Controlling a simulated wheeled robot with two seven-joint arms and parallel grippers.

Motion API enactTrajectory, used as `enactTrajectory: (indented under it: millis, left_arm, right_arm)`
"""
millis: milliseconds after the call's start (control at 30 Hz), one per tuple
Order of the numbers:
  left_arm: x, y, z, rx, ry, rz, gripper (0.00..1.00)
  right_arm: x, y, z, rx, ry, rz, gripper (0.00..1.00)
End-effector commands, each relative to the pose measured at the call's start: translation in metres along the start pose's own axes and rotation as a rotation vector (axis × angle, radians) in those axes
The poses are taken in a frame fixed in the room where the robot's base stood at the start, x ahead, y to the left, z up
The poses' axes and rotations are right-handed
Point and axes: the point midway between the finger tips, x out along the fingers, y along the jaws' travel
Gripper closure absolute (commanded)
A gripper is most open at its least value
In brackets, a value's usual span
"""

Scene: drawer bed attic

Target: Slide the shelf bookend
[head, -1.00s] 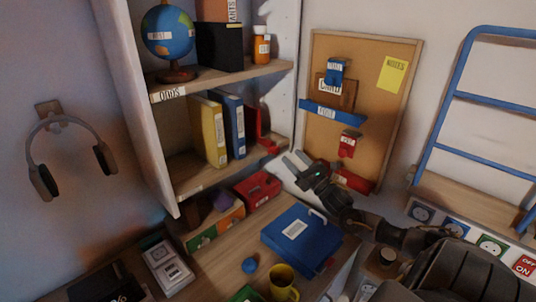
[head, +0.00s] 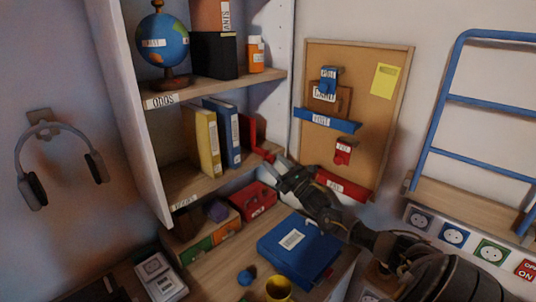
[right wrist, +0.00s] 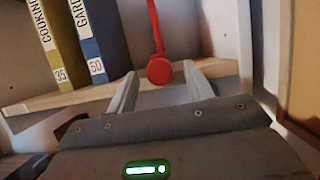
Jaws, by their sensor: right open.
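The red bookend (head: 249,134) stands on the middle shelf, to the right of the blue book (head: 227,132) and the yellow book (head: 203,142). Its round red knob (head: 269,157) sticks out at the shelf's front. In the right wrist view the bookend is a thin upright (right wrist: 156,25) with the knob (right wrist: 159,70) at its foot. My right gripper (head: 277,169) is open at the shelf's front edge. In the right wrist view its two fingers (right wrist: 160,90) point at the knob, one on each side, with gaps visible. My left gripper is not in view.
The shelf board (head: 195,181) has bare room in front of the books. Below are a red box (head: 257,199) and a blue binder (head: 297,245) on the desk. A corkboard (head: 380,140) with coloured ledges hangs right of the shelf, close to my right arm.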

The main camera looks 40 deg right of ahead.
Motion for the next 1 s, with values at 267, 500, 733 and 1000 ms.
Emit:
enactTrajectory:
  millis: [267, 500, 733, 1000]
  left_arm:
    - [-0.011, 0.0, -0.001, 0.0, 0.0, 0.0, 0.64]
    - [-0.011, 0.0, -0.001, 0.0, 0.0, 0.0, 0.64]
    - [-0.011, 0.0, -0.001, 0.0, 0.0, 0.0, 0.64]
    - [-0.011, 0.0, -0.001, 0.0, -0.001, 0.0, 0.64]
  right_arm:
    - [0.037, 0.0, 0.001, 0.001, -0.001, -0.001, 0.48]
    - [0.043, 0.0, -0.001, 0.0, 0.001, 0.0, 0.48]
    - [0.043, 0.0, 0.0, 0.0, 0.001, 0.0, 0.58]
    - [0.043, 0.0, 0.0, 0.0, 0.001, 0.0, 0.93]
